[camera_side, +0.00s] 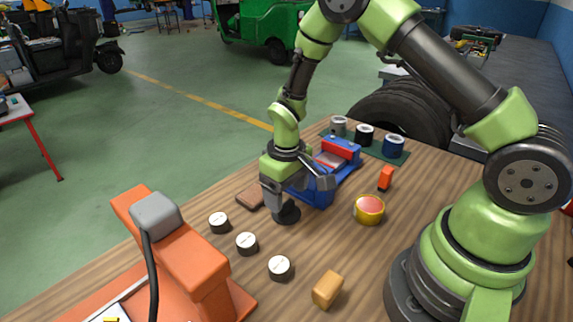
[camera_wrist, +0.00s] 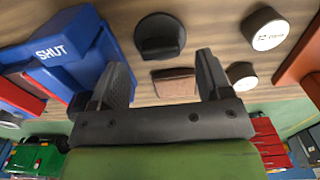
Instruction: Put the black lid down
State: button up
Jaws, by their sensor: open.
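The black lid (camera_side: 288,213) is a dark round piece on the wooden table, just below my gripper in the side view. In the wrist view the black lid (camera_wrist: 160,34) shows as a dark disc with a raised ridge across it. My gripper (camera_side: 291,196) is open and points down at the lid. In the wrist view the two fingers of my gripper (camera_wrist: 163,66) stand apart, with the lid beyond their tips and between their lines. The lid looks flat on the table; part of it is hidden by a finger in the side view.
A blue box (camera_side: 320,186) marked SHUT stands right behind my gripper. A brown block (camera_side: 250,196) lies to the left. Three white-topped discs (camera_side: 246,243) lie in front, near an orange machine (camera_side: 185,250). A red button (camera_side: 369,209) and a tan block (camera_side: 327,289) are to the right.

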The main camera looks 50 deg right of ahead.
notch_tip(320, 180, up, 9)
notch_tip(320, 180, up, 14)
jog(key=m+t+y, duration=0.1)
jog(key=m+t, duration=0.1)
jog(key=t, duration=0.2)
send_over(287, 204)
jog(key=s+a, duration=0.1)
jog(key=s, duration=0.6)
jog(key=s+a+r+m+t, duration=0.1)
jog(key=s+r, duration=0.1)
jog(key=s, duration=0.3)
jog(key=s+r+m+t+y, duration=0.1)
jog(key=s+r+t, duration=0.1)
jog(key=s, duration=0.3)
jog(key=shift+s+a, duration=0.2)
jog(key=shift+a, duration=0.2)
